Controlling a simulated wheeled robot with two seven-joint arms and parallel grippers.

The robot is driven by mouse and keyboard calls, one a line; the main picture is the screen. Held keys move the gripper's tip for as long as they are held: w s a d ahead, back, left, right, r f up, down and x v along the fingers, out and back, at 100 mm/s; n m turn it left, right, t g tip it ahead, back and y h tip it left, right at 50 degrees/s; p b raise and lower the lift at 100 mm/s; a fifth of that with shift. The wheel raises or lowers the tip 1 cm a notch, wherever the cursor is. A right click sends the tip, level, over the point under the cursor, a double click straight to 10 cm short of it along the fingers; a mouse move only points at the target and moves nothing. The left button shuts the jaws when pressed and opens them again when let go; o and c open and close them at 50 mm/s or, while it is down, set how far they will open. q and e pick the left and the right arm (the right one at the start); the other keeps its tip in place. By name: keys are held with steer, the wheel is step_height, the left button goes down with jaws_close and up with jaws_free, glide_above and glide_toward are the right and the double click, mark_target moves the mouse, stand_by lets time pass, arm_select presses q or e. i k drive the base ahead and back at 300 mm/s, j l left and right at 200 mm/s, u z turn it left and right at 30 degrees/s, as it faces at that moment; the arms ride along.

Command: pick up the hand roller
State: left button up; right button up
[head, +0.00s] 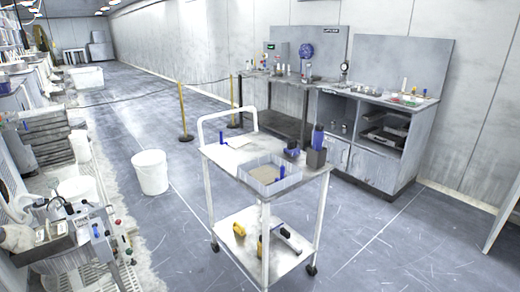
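I cannot make out for sure which item is the hand roller. A white-framed cart (226,160) stands in the middle of the head view. On its top are a shallow tray (262,187) with a tan bed, a small upright blue handle (222,138), a low dark blue item (291,149) and a dark block (316,158) with a blue piece. On its lower shelf (240,252) lie a yellow item (239,230) and a long grey-and-dark item (288,240), too small to identify. Neither of my grippers is in view.
A grey cabinet (364,172) and a bench (278,124) line the right wall. A white bucket (150,172) stands left of the cart. Yellow posts (182,108) with a rope stand behind. Cluttered equipment fills the left edge. The floor right of the cart is clear.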

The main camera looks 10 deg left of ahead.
mark_target(291, 148)
steer(key=u, duration=4.95)
steer(key=j+z, duration=0.15)
steer(key=z, duration=4.8)
steer(key=i+l+u, duration=0.1)
steer(key=i, duration=0.4)
steer(key=i+l, duration=0.35)
steer(key=i, duration=0.15)
steer(key=u, duration=0.05)
